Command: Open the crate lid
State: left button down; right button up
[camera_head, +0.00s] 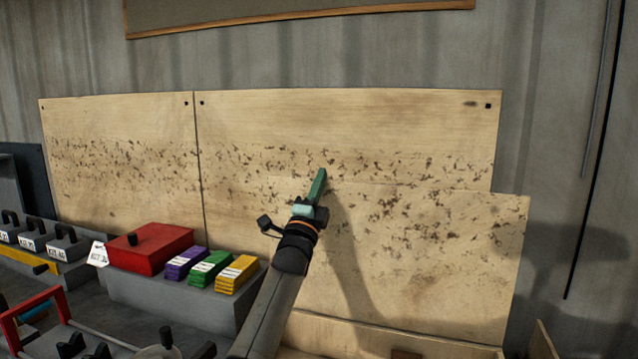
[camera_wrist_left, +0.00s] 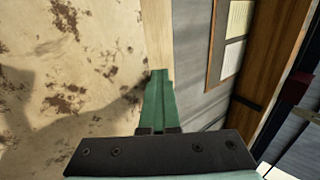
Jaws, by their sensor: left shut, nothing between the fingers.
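A stained light plywood panel (camera_head: 440,265) stands upright at the right, in front of similar wall panels; it looks like the crate lid, raised. Below it shows the pale wooden rim of the crate (camera_head: 390,337), cut off by the bottom edge. My left gripper (camera_head: 318,185) has green fingers pressed together with nothing between them. It points up and away in front of the stained plywood; I cannot tell if it touches. In the left wrist view the closed fingers (camera_wrist_left: 157,90) lie beside a blotched plywood surface (camera_wrist_left: 65,75). My right gripper is not in view.
Left of my arm, a grey bin (camera_head: 180,300) carries a red box (camera_head: 150,248) with a black knob and purple, green and yellow stacks (camera_head: 210,268). Grey knobbed boxes (camera_head: 68,245) stand farther left. A red handle frame (camera_head: 35,308) is at the lower left.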

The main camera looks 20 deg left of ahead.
pick_arm(q)
jog(key=shift+w+f, duration=0.1)
jog(key=shift+f, duration=0.5)
jog(key=r+b+v, duration=0.1)
jog(key=b+v, duration=0.1)
jog(key=v, duration=1)
jog(key=shift+s, duration=0.3)
